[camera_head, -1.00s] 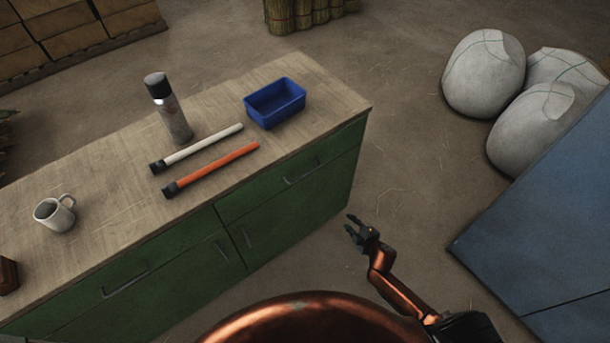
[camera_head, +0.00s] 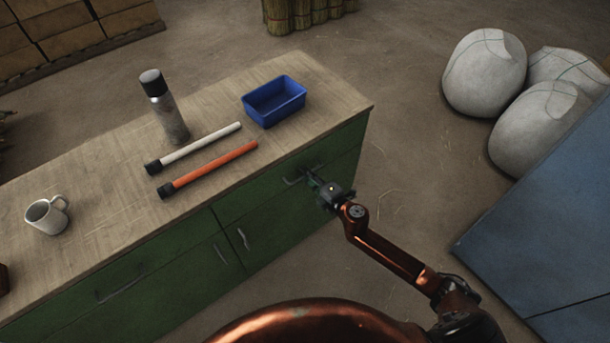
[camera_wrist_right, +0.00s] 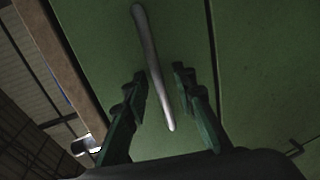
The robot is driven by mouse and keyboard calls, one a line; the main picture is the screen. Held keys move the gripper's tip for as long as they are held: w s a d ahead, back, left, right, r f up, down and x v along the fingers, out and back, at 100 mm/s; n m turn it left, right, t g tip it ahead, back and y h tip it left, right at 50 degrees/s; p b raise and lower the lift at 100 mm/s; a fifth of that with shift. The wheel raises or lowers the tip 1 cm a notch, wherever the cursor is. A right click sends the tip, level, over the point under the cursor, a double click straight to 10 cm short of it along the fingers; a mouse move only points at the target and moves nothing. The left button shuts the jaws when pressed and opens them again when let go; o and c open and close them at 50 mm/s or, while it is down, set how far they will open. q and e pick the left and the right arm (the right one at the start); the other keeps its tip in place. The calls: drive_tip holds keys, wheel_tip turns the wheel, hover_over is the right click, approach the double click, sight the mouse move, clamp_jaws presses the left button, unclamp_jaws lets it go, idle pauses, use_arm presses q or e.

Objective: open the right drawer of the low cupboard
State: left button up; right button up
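The low green cupboard (camera_head: 190,262) has a wooden top. Its right drawer (camera_head: 250,195) is shut, flush with the front, and carries a thin metal bar handle (camera_head: 292,180). My right gripper (camera_head: 313,178) is at the right end of this handle, in front of the drawer. In the right wrist view the handle (camera_wrist_right: 153,68) runs between the two fingers of my right gripper (camera_wrist_right: 160,90). The fingers are apart, with a gap on each side of the handle. My left gripper is in neither view.
On the top stand a blue bin (camera_head: 274,101), a spray can (camera_head: 166,108), a white tube (camera_head: 198,147), an orange tube (camera_head: 212,168) and a mug (camera_head: 47,214). A blue surface (camera_head: 545,230) and pale sacks (camera_head: 485,73) are at the right. Floor between is clear.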

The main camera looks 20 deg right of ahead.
drive_tip(key=shift+w+a, duration=0.1)
drive_tip(key=shift+w, duration=0.2)
drive_tip(key=shift+c, duration=0.6)
clamp_jaws()
drive_tip(key=shift+f, duration=0.1)
